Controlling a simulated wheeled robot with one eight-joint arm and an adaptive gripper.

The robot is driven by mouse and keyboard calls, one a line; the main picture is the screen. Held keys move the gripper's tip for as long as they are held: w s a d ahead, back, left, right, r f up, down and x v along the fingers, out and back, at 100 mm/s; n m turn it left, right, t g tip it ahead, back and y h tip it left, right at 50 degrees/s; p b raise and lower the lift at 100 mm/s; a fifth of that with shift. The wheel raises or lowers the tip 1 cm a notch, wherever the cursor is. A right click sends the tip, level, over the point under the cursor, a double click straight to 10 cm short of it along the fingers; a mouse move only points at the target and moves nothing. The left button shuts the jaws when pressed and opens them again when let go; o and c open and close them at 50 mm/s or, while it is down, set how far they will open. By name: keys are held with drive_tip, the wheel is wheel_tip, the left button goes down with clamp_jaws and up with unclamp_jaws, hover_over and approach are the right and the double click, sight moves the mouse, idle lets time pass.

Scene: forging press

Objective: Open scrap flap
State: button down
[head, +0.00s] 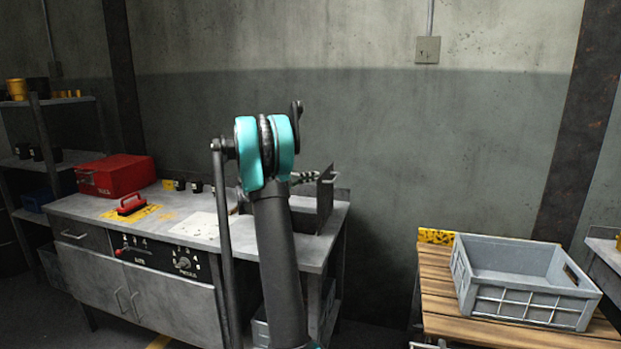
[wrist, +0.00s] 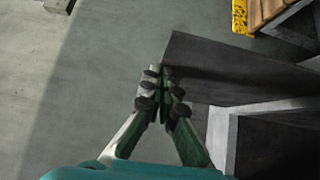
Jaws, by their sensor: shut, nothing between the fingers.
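The scrap flap appears to be the dark flat panel (wrist: 235,75) in the wrist view, beside a light grey rim (wrist: 218,135) around a dark opening. In the head view a dark upright plate (head: 325,198), apparently the same panel, stands at the right end of the workbench. My gripper (wrist: 162,82) is shut and empty, its fingertips at the panel's left edge. I cannot tell whether they touch it. In the head view my gripper (head: 306,177) shows small beside the plate, partly behind my arm.
The grey workbench (head: 192,232) holds a red box (head: 115,175), a red-handled item (head: 131,205) and small dark cups. A grey crate (head: 525,275) sits on a wooden pallet table (head: 440,300) at the right. Floor shows between bench and pallet table. A wall stands behind.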

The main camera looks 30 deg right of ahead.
drive_tip(key=shift+s+d, duration=0.1)
drive_tip(key=s+d+m+y, duration=0.2)
drive_tip(key=s+d, duration=0.2)
drive_tip(key=shift+s, duration=0.4)
drive_tip(key=shift+r, duration=0.1)
